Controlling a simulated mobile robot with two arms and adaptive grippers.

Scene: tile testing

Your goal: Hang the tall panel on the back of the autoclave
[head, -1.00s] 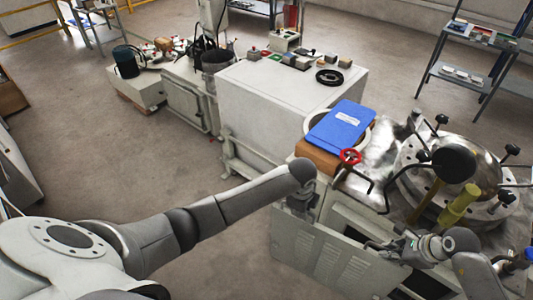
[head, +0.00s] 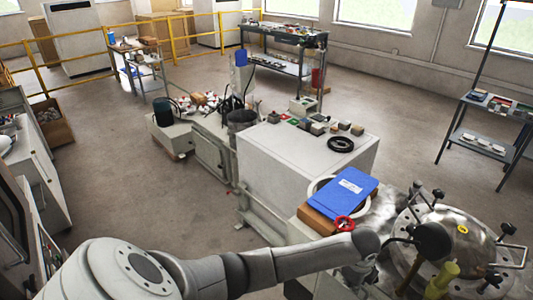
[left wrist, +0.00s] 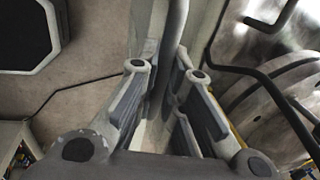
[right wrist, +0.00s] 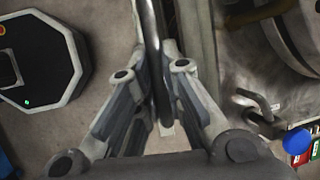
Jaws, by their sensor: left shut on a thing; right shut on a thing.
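The autoclave (head: 395,222) stands at the lower right of the head view, with its round steel lid (head: 480,228) and black clamp knobs. My left gripper (head: 362,275) is in front of it, low in the head view. The right gripper and most of the panel are outside the head view. The panel's contact with the autoclave cannot be told.
A white cabinet (head: 290,165) with small items stands behind. A shelf rack (head: 485,130) is at right. Open floor (head: 130,190) lies at left.

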